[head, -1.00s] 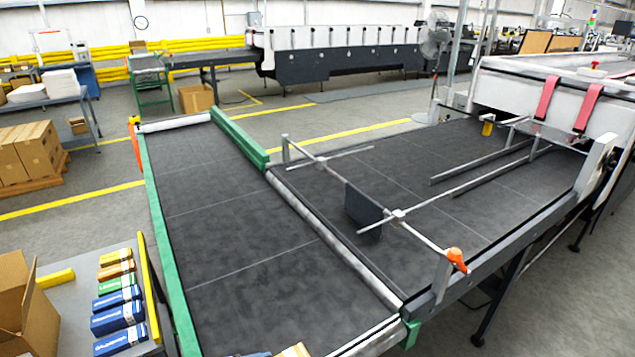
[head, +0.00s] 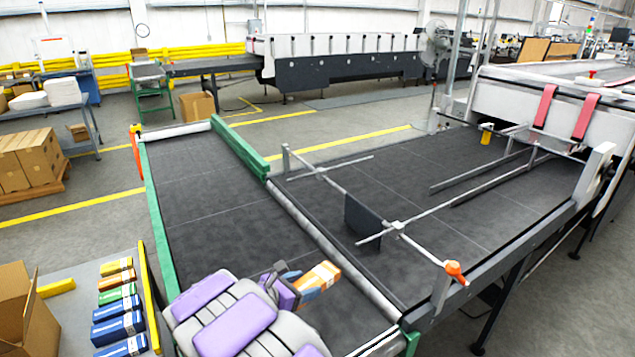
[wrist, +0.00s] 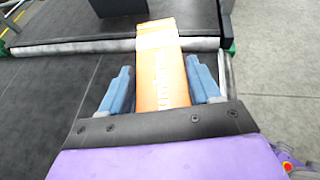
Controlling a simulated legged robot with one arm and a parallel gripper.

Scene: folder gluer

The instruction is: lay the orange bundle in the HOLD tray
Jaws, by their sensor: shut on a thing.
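My gripper (head: 292,283) is shut on the orange bundle (head: 319,277), which has a pale band around it. The bundle points away from the fingers, above the dark belt at the near end of the conveyor. In the wrist view the orange bundle (wrist: 168,85) lies between the two blue-grey fingers of my gripper (wrist: 160,82), its far end pointing at the roller. I cannot make out any tray marked HOLD in either view.
A grey table (head: 75,318) at the lower left bears a row of coloured bundles and an open carton (head: 22,312). A green-edged belt (head: 205,190) runs away from me, mostly clear. A metal bar with an orange knob (head: 453,268) crosses the right belt.

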